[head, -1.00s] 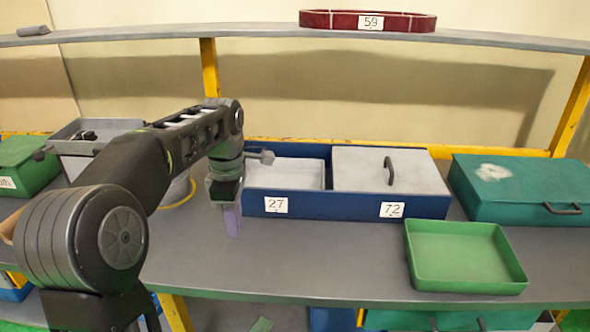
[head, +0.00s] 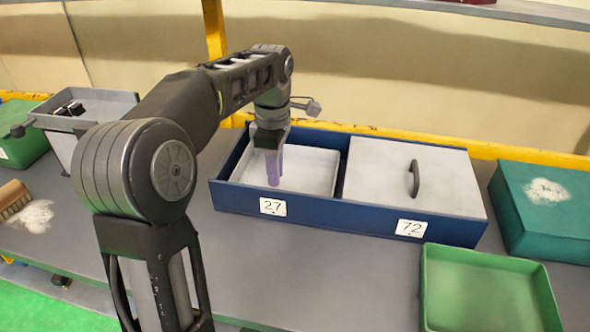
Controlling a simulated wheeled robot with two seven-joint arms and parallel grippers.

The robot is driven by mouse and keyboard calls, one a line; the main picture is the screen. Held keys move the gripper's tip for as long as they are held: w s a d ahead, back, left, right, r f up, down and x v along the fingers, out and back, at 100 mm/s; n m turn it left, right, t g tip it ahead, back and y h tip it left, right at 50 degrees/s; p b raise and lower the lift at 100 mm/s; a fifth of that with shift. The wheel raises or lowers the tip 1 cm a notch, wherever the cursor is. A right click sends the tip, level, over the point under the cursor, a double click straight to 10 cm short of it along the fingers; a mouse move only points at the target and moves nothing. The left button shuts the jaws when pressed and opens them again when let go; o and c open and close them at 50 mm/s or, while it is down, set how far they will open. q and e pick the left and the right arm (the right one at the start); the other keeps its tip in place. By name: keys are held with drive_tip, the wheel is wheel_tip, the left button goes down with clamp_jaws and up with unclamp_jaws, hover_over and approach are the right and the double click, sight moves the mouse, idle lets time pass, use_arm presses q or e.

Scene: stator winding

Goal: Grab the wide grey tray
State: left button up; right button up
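A light grey tray (head: 312,168) sits in the left compartment, labelled 27, of a blue box (head: 340,222) on the grey table. My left gripper (head: 273,172) points down over the left part of this tray, and a narrow lilac piece shows at its tip. I cannot tell whether that piece is its fingers or something held, or whether it touches the tray. The gripper covers part of the tray's back left. Another grey tray (head: 112,104), holding small black parts, stands at the far left, partly behind my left arm. My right gripper is out of view.
A grey lid with a dark handle (head: 410,190) covers compartment 72. A green tray (head: 480,295) lies at front right, and a teal box (head: 548,210) stands behind it. A brush (head: 12,200) and green box (head: 22,135) are at left. A yellow post (head: 214,30) rises behind.

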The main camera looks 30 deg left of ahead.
use_arm(q)
drive_tip(key=shift+w, duration=0.3)
drive_tip(key=shift+s, duration=0.1)
wheel_tip(320, 180, down, 2)
drive_tip(key=shift+f, duration=0.25)
drive_tip(key=shift+a+f, duration=0.1)
drive_tip(key=shift+f, duration=2.55)
